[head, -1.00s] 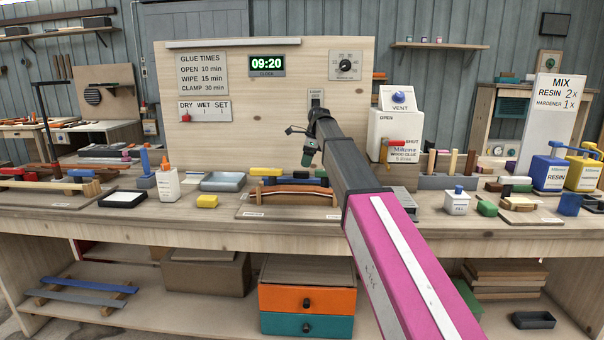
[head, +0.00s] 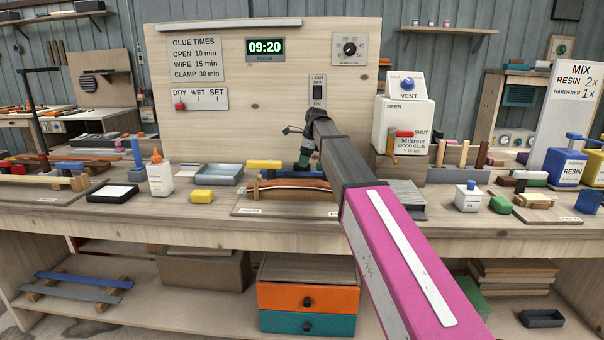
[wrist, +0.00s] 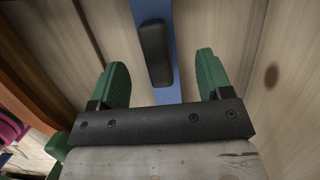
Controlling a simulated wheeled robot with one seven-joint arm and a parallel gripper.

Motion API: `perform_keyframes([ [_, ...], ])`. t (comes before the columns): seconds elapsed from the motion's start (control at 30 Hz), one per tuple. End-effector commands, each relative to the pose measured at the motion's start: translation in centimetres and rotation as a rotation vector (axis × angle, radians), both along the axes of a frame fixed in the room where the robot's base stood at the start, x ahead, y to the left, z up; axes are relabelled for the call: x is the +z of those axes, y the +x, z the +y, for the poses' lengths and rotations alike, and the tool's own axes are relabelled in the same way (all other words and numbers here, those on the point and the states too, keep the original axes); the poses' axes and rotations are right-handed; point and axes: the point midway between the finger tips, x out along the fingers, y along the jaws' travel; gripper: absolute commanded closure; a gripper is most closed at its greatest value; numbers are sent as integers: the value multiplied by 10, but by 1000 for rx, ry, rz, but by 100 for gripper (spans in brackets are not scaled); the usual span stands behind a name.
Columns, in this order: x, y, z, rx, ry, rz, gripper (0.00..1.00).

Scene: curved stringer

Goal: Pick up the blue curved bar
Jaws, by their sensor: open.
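The blue bar (wrist: 152,9) runs down the upper middle of the wrist view, with a black pad (wrist: 155,54) on it. My gripper (wrist: 163,72) is open, with one green finger on each side of the bar's line and a gap on both sides. The bar's lower end is hidden behind the gripper's dark crosspiece. In the head view my gripper (head: 303,162) is low over the bench, at the brown curved stringer (head: 290,184). My arm and gripper cover much of the bar there, and its curve is hard to tell.
A yellow block (head: 264,164) sits close left of my gripper. A grey tray (head: 220,174), a yellow piece (head: 202,196) and a glue bottle (head: 160,176) stand farther left. The white glue container (head: 402,122) stands to the right. The wooden panel (head: 215,120) rises behind.

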Motion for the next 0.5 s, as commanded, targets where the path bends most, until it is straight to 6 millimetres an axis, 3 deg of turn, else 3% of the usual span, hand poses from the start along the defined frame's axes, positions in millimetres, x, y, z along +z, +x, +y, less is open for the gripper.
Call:
perform_keyframes([
  [0.3, -40, -2, 11, -1, 0, 1, 28],
  [0.5, -46, -1, 13, -1, 0, 0, 28],
])
